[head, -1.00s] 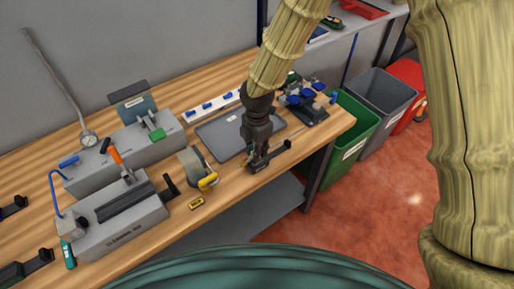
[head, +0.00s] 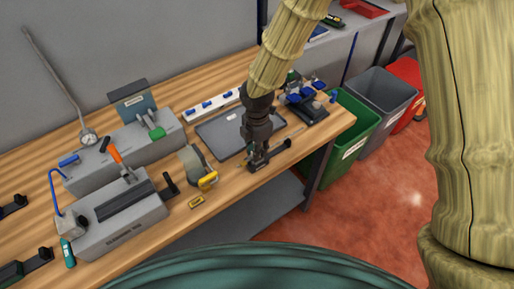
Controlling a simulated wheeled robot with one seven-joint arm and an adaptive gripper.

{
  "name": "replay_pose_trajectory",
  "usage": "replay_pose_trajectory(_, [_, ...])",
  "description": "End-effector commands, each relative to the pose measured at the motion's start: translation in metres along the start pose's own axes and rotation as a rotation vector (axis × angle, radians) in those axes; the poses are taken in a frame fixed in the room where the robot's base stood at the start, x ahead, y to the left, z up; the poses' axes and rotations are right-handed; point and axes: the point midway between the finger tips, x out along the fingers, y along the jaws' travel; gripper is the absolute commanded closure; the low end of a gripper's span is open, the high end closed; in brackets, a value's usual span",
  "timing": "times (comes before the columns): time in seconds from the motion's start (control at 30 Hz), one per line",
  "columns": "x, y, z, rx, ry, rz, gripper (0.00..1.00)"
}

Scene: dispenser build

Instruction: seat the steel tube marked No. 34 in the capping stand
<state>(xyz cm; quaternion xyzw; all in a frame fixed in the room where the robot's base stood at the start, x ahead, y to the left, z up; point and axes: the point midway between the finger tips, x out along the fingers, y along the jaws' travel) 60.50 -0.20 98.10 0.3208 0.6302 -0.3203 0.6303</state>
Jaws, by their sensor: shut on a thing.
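My gripper (head: 257,166) points down near the table's front edge, right of centre. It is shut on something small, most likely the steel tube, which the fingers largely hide. No number can be read. The fingers are at the left end of a low black cradle (head: 287,145) with a raised end block; I cannot tell whether the held thing touches it. A dark stand with blue handles (head: 308,107), perhaps the capping stand, is at the table's right end, behind and right of my gripper.
A grey tray (head: 213,133) lies behind my gripper. A round grey device with a yellow part (head: 208,182) and a small yellow block (head: 196,202) are to its left. Grey machines (head: 120,220) fill the left. A green bin (head: 350,125) stands past the table's right end.

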Motion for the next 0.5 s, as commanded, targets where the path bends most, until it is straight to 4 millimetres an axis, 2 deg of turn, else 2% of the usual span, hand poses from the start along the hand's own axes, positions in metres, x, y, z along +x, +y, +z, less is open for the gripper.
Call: replay_pose_trajectory(0.5, [0.006, 0.0, 0.0001, 0.0, 0.0, 0.0, 1.0])
